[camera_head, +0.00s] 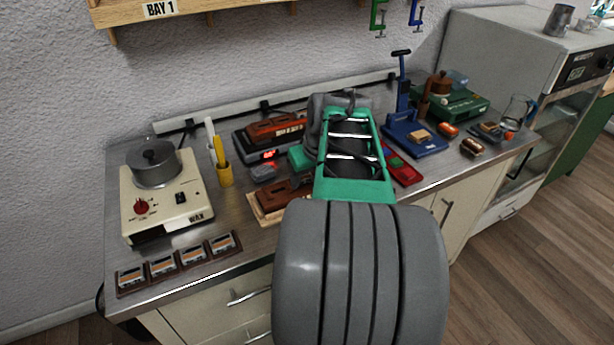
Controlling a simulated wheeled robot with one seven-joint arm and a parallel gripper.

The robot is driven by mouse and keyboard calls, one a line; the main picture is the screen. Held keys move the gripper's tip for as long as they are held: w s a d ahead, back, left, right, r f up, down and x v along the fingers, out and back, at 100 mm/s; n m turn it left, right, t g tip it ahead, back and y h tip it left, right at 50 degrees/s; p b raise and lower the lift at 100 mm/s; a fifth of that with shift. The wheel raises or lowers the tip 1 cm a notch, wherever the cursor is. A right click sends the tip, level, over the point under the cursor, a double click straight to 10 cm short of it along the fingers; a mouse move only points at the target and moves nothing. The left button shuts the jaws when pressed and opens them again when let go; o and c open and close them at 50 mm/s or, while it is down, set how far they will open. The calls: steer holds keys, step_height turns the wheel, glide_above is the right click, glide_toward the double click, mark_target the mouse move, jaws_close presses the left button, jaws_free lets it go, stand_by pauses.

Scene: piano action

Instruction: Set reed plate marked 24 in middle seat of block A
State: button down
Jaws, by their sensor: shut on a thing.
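A brown wooden block (281,195) lies on a pale wooden base (256,212) at the bench front, partly behind my arm. A redder brown block (276,128) sits on a dark device with a red lit display (268,155) farther back. No letter is readable on either block. My gripper (300,158) shows only as a small green part left of my wrist, above the front block. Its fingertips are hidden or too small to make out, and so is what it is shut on. No plate marked 24 can be made out; the middle seat is not visible either.
A hot plate labelled WAX with a pot (153,165), a yellow cup (224,175) and several small framed pieces (178,262) are on the left. A red tray (402,167) and a blue press (415,135) stand on the right. A shelf (200,8) hangs above.

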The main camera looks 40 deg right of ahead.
steer(key=shift+f, duration=0.25)
steer(key=c, duration=0.6)
jaws_free()
